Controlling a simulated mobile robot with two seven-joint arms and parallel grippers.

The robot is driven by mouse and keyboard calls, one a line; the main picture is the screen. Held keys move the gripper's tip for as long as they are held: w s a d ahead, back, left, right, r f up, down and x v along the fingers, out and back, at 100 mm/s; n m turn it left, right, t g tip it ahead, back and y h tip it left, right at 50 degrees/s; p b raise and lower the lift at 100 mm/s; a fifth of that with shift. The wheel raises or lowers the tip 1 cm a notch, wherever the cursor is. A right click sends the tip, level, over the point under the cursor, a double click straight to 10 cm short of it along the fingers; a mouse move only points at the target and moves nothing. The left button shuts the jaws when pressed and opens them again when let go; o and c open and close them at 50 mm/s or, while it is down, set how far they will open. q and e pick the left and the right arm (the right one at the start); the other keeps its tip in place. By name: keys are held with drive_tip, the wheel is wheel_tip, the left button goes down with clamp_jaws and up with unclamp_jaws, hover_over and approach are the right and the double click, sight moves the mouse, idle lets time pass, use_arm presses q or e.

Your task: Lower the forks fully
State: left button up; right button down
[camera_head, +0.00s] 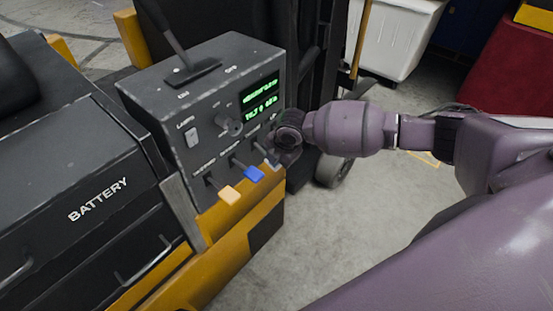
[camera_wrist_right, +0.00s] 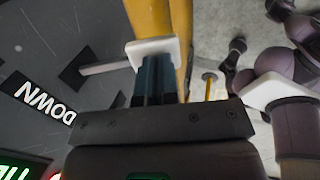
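The grey control box (camera_head: 210,120) stands on the forklift. An orange-tipped lever (camera_head: 229,195) and a blue-tipped lever (camera_head: 254,174) stick out of its lower front. My right gripper (camera_head: 275,157) is at the right end of this row, and my wrist hides most of what it meets. In the right wrist view, the fingers of my right gripper (camera_wrist_right: 157,80) are close together, with their tips at a white lever paddle (camera_wrist_right: 152,50). They seem to touch it; a pinch is not clear. A "DOWN" label (camera_wrist_right: 45,98) is left of the lever. My left gripper is out of view.
A lit green display (camera_head: 261,98) and a knob (camera_head: 229,124) are above the levers. The black battery cover (camera_head: 95,190) is at left. Bare floor (camera_head: 320,240) lies right of the truck; a white tote (camera_head: 395,35) stands behind.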

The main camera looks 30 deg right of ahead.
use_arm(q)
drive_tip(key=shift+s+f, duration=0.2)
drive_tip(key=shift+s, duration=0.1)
use_arm(e)
drive_tip(key=shift+s+f, duration=0.25)
drive_tip(key=shift+f, duration=0.1)
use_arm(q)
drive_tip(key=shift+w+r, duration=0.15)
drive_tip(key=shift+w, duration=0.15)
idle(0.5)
use_arm(e)
drive_tip(key=shift+r+p, duration=0.8)
drive_tip(key=shift+p, duration=0.1)
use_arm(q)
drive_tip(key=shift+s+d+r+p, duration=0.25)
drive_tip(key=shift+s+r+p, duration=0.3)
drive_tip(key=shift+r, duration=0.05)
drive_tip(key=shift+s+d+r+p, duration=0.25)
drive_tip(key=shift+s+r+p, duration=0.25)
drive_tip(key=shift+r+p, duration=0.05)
use_arm(e)
drive_tip(key=v, duration=1.3)
drive_tip(key=shift+s+d, duration=0.25)
drive_tip(key=shift+s, duration=0.1)
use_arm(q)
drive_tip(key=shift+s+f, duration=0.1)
use_arm(e)
drive_tip(key=shift+f, duration=0.1)
